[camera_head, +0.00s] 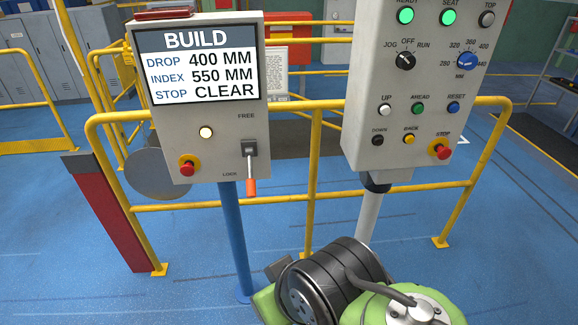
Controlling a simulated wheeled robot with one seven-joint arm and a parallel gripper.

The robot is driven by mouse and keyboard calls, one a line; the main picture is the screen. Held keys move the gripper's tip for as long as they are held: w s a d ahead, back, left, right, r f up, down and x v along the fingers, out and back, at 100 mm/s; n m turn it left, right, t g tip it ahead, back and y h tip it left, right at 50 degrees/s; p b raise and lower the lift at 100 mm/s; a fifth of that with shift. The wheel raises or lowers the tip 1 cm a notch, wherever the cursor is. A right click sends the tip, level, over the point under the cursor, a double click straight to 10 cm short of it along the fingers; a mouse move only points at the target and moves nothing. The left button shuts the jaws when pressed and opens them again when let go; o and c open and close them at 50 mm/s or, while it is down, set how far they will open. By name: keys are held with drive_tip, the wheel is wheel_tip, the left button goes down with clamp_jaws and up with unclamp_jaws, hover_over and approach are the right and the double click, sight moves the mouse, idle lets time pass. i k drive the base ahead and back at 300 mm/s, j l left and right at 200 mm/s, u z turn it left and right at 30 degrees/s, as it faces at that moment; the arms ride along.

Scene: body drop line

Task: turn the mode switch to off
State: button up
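The mode switch (404,61) is a black rotary knob on the upper left of the right-hand grey control box (370,130). JOG is printed at its upper left, OFF above it and RUN at its upper right. The knob's grip looks slanted, but its pointer is too small to read surely. My arm, green and black, shows at the bottom right, below the box and apart from it. My gripper's fingers do not show.
A blue dial (467,61) sits right of the switch, with lit green lamps above and buttons below, including a red stop button (443,152). Left stands a box with a BUILD display (200,65) and an orange-tipped lever (250,175). Yellow railing (310,190) runs behind both boxes.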

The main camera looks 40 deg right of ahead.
sight(406, 61)
drive_tip(key=l+z, duration=0.1)
drive_tip(key=z, duration=1.75)
